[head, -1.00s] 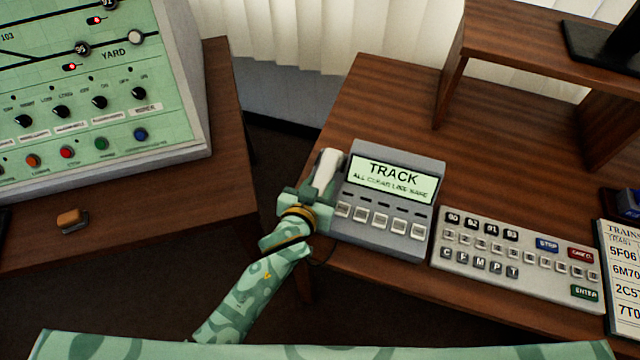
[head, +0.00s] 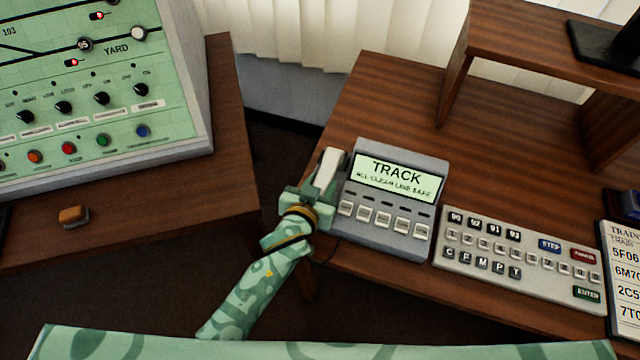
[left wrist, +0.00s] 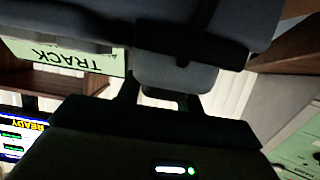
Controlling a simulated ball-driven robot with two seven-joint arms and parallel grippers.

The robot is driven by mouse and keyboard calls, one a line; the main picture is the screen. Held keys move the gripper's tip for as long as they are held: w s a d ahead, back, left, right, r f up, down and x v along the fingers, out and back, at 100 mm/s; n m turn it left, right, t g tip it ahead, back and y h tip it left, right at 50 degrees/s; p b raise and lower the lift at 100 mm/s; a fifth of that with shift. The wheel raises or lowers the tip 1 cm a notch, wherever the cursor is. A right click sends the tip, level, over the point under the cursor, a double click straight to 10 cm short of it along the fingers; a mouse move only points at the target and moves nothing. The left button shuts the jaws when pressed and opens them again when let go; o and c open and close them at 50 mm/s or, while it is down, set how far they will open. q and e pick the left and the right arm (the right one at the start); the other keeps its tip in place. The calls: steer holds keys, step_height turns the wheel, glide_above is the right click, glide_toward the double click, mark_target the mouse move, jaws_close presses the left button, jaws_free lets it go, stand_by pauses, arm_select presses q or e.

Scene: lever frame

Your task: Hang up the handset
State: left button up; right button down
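The handset (head: 329,166) shows in the head view as a pale, upright-looking piece at the left side of the grey telephone console (head: 397,183), whose screen reads TRACK. My left gripper (head: 318,186) is at the handset, with its fingers around the lower part, and looks shut on it. In the left wrist view the dark fingers meet a grey block (left wrist: 174,78) under a large dark shape that crosses the top. Whether the handset touches its cradle is hidden. A thin dark cord hangs below the gripper. My right gripper is not in view.
A grey keypad (head: 515,258) lies right of the console on the wooden desk (head: 400,90). A raised shelf (head: 540,40) stands behind.

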arm_select(q)
steer(key=o, duration=0.4)
steer(key=shift+s+a+r, duration=0.1)
steer(key=shift+s, duration=0.05)
steer(key=p+v, duration=0.4)
steer(key=v, duration=1.2)
steer(key=shift+r+p, duration=0.1)
steer(key=shift+p, duration=0.3)
